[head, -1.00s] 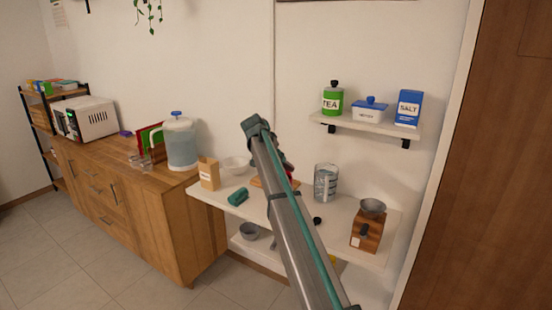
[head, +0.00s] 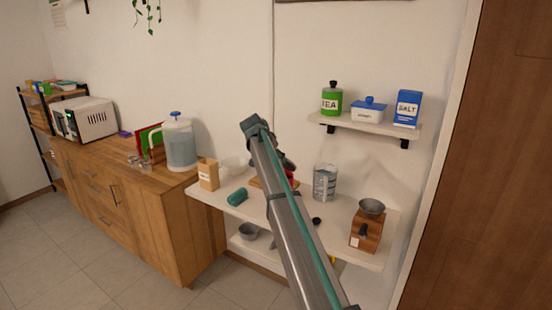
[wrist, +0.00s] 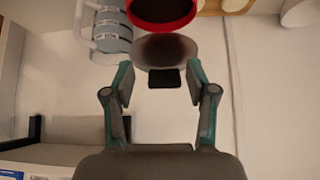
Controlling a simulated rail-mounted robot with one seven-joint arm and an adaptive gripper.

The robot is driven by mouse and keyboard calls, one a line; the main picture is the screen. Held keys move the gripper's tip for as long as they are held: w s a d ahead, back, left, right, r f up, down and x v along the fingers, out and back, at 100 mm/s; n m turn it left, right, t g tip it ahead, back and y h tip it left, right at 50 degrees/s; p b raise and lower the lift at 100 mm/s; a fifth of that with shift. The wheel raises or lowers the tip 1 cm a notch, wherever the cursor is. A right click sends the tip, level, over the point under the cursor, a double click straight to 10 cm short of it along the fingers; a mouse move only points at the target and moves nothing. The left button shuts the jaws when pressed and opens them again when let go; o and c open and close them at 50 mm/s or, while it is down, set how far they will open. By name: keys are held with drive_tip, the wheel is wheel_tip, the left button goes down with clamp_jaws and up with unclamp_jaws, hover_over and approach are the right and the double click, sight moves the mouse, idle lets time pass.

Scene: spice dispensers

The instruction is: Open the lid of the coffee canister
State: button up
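The red coffee canister (wrist: 160,24) is at the top of the wrist view, its mouth uncovered and its dark inside showing. A pale round lid (wrist: 150,57) with a brown patch is just beside the rim, with a black tab or knob (wrist: 165,79) at its near edge. My gripper (wrist: 158,82) is open, its teal-edged fingers on either side of the black tab with gaps to both. In the head view a bit of the red canister (head: 290,174) shows behind my arm. My arm hides most of the canister, and the gripper cannot be made out there.
A grey metal cup (head: 325,183) stands right of the canister; it is top left in the wrist view (wrist: 110,35). A wooden grinder (head: 366,231), a paper bag (head: 208,174) and a teal cylinder (head: 237,196) are on the white table. A wall shelf (head: 365,125) hangs above.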

idle(0.3)
drive_tip(key=v, duration=1.2)
drive_tip(key=shift+f, duration=0.1)
